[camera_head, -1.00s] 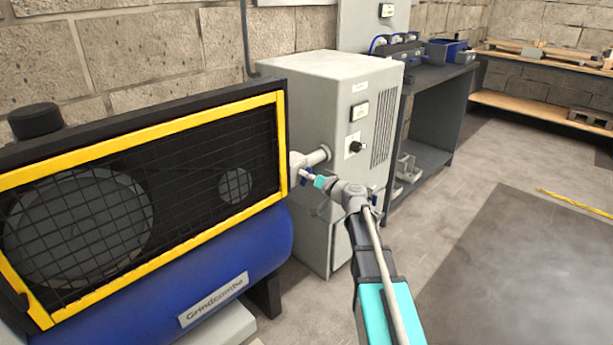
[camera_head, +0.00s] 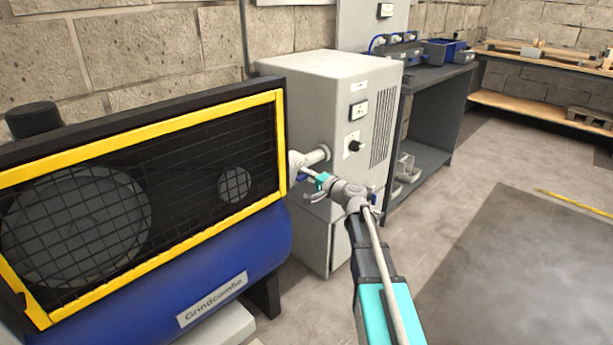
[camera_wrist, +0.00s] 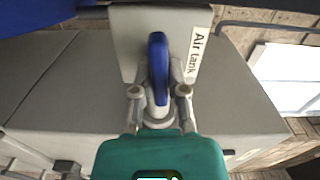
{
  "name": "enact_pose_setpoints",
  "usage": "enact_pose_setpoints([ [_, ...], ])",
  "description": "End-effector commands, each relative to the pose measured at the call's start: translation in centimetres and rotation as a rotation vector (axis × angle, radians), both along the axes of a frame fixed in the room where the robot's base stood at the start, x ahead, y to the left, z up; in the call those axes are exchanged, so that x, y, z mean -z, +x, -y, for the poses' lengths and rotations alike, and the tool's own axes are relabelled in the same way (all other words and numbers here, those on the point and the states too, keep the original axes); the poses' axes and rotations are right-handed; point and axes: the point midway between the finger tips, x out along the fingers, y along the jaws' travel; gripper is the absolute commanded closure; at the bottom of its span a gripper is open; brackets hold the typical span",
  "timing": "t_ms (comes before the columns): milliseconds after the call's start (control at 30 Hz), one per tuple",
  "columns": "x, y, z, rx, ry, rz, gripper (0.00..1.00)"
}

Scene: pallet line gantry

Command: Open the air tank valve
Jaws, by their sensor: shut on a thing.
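The air tank valve has a blue lever handle (camera_wrist: 158,68) on a grey body, beside a label (camera_wrist: 198,58) reading "Air tank" in the wrist view. In the head view the blue handle (camera_head: 303,176) shows small at the pipe between the compressor and the grey cabinet. My gripper (camera_wrist: 158,95) has one finger on each side of the handle's near end and is shut on it. In the head view my gripper (camera_head: 312,180) reaches the valve from the right. The exact finger contact is partly hidden by the gripper's own parts.
The blue compressor tank (camera_head: 150,300) with its yellow-framed mesh guard (camera_head: 140,150) stands at left. The grey cabinet (camera_head: 320,95) stands just behind the valve. A dark workbench (camera_head: 440,80) is further back.

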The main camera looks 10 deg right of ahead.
Motion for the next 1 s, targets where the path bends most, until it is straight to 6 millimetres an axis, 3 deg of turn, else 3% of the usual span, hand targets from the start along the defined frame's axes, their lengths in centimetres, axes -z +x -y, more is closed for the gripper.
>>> enact_pose_setpoints([
  [667, 0.09, -0.02, 0.02, 0.000, 0.078, -0.054, 1.00],
  [700, 0.09, -0.02, 0.02, 0.000, 0.077, -0.054, 0.80],
  [867, 0.08, -0.02, 0.03, 0.001, 0.077, -0.054, 0.50],
  [1000, 0.08, -0.01, 0.02, 0.001, 0.077, -0.052, 0.47],
])
